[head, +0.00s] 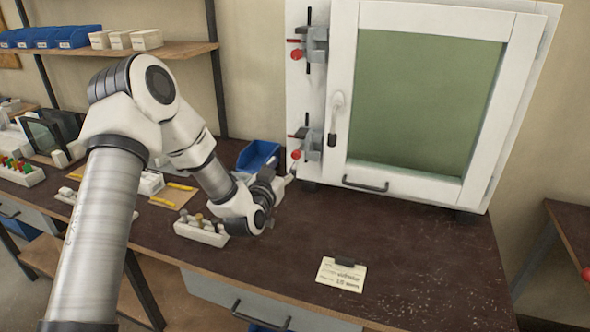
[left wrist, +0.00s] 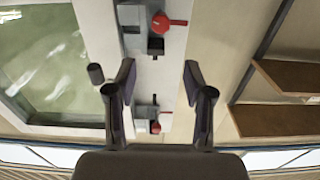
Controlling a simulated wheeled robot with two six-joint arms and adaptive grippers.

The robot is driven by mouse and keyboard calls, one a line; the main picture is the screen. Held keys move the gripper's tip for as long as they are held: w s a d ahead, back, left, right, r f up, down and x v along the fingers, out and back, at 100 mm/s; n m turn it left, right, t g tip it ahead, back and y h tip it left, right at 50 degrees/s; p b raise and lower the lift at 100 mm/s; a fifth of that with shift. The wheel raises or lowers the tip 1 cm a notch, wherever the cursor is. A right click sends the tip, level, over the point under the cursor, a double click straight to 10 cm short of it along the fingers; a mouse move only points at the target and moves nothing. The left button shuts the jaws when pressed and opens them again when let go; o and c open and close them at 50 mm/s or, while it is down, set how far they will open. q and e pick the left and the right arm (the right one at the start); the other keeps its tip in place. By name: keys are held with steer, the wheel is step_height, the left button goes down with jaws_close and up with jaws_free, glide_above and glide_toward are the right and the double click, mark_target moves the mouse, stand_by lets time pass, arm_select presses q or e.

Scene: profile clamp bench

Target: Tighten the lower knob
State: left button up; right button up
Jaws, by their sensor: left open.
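The lower clamp (head: 311,146) is a grey block on the white frame left of the green-paned door. Its round red lower knob (head: 296,155) faces out, under a red bar. My left gripper (head: 285,180) is just below the knob, apart from it as far as I can tell. In the left wrist view, which appears upside down, the open, empty fingers (left wrist: 158,82) frame the clamp strip. The lower knob (left wrist: 161,22) shows large near the top, beyond the fingertips. A similar upper clamp (head: 314,45) has its own red knob (head: 296,55). My right gripper is out of view.
A door lever (head: 335,115) stands right of the lower clamp. A blue bin (head: 258,155) sits behind my left wrist, and a white block with pegs (head: 202,232) lies in front. A paper card (head: 341,274) lies on the bench; the bench's right front is clear.

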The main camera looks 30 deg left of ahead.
mark_target(295, 157)
arm_select(q)
steer(key=w, duration=0.2)
steer(key=w+a+f, duration=0.1)
steer(key=w, duration=0.2)
steer(key=w+a+f+p, duration=0.1)
steer(key=w, duration=0.2)
steer(key=shift+f, duration=0.15)
steer(key=shift+w+f, duration=0.1)
steer(key=shift+w, duration=0.15)
steer(key=shift+s, duration=0.15)
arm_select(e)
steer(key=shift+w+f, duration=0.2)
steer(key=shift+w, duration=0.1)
arm_select(q)
jaws_close()
